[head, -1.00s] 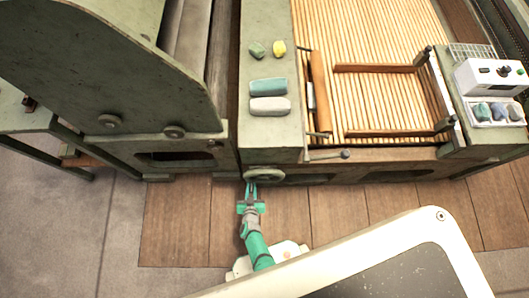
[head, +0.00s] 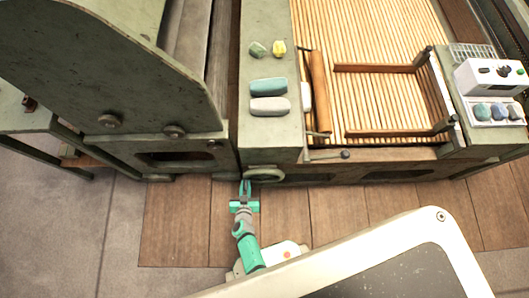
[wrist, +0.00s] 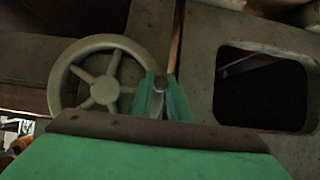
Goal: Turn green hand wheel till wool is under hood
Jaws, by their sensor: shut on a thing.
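The green hand wheel (head: 265,175) is on the front of the machine, low under the green cover (head: 271,130). In the wrist view the wheel (wrist: 73,85) shows its spokes and rim. My gripper (head: 245,186) is at the wheel's left edge in the head view. In the wrist view my gripper (wrist: 163,92) is shut on a small dark handle (wrist: 161,82) at the rim. A small white piece (head: 307,95), perhaps the wool, lies between the cover's edge and the orange roller (head: 319,90). I cannot tell for sure which part is the hood.
Several coloured blocks lie on the cover, among them a teal one (head: 268,86). A slatted lattice (head: 385,100) with a wooden frame is to the right. A white control box (head: 492,76) stands at far right.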

